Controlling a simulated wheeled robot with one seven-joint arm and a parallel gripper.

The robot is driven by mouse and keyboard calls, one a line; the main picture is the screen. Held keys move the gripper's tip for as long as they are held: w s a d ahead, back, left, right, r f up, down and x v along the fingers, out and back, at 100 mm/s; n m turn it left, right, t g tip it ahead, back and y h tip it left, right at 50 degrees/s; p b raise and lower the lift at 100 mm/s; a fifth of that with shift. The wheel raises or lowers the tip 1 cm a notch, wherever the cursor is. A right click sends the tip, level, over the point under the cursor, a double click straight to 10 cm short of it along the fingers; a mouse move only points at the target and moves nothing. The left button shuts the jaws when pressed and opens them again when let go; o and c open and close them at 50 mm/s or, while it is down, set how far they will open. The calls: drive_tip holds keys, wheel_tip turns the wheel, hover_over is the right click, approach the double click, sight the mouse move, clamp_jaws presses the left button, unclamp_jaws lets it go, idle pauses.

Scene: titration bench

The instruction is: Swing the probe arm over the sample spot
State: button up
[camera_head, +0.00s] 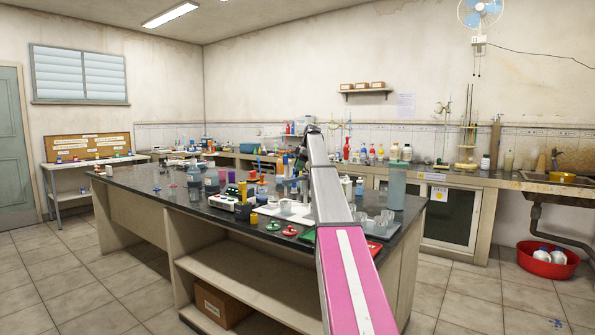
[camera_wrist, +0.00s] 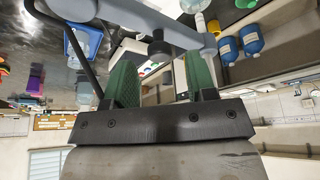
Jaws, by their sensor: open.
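My gripper (camera_wrist: 160,60) is open, with two green fingers at the middle of the wrist view. A grey bar that looks like the probe arm (camera_wrist: 120,13) crosses the top of the wrist view, just beyond the fingers. A black knob-like part (camera_wrist: 158,49) on it shows in the gap between the fingertips. I cannot tell whether either finger touches it. In the head view my arm reaches over the dark bench (camera_head: 150,179), and the gripper end is too small and covered to read. I cannot make out the sample spot for certain.
A white tray (camera_head: 288,213) and a white device with cups (camera_head: 226,200) stand on the bench left of my arm. A tall bottle (camera_head: 397,187) and glassware (camera_head: 385,217) stand to the right. Two blue bottles (camera_wrist: 228,50) (camera_wrist: 252,39) show right of the fingers.

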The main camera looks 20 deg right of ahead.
drive_tip(key=v, duration=0.8)
drive_tip(key=shift+d+r, duration=0.15)
drive_tip(key=shift+r, duration=0.2)
